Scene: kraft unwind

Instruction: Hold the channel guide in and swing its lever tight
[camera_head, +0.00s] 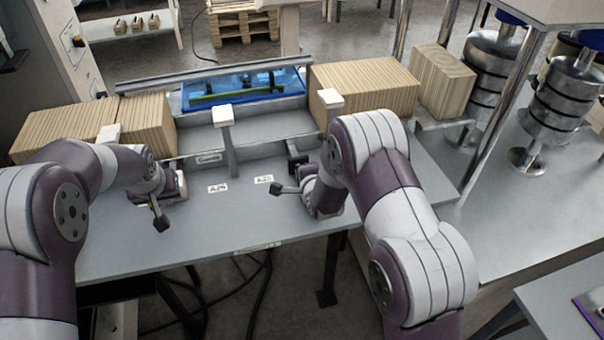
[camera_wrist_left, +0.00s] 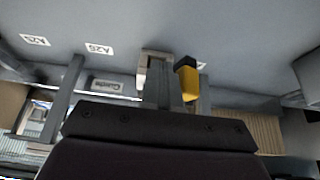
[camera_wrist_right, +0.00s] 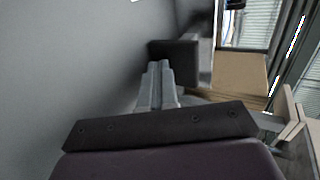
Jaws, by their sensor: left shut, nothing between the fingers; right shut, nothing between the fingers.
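My left gripper (camera_wrist_left: 162,72) is shut and empty, with its fingertips at a pale block (camera_wrist_left: 144,70) on the grey table; whether they touch is unclear. A yellow-and-black lever handle (camera_wrist_left: 187,80) stands just right of the fingers in the left wrist view. In the head view my left wrist (camera_head: 150,180) hides most of this. My right gripper (camera_wrist_right: 158,70) is shut and empty, its tips beside a dark block (camera_wrist_right: 175,58); a dark fitting (camera_head: 297,160) shows near it in the head view. I cannot tell for certain which part is the channel guide.
Grey posts with white caps (camera_head: 223,113) rise from the table. Wooden-looking stacks (camera_head: 365,84) (camera_head: 65,130) stand on both sides of a blue tray (camera_head: 245,88). Labels (camera_head: 217,188) mark the table. Metal rollers (camera_head: 555,100) stand at the right. The table's middle front is clear.

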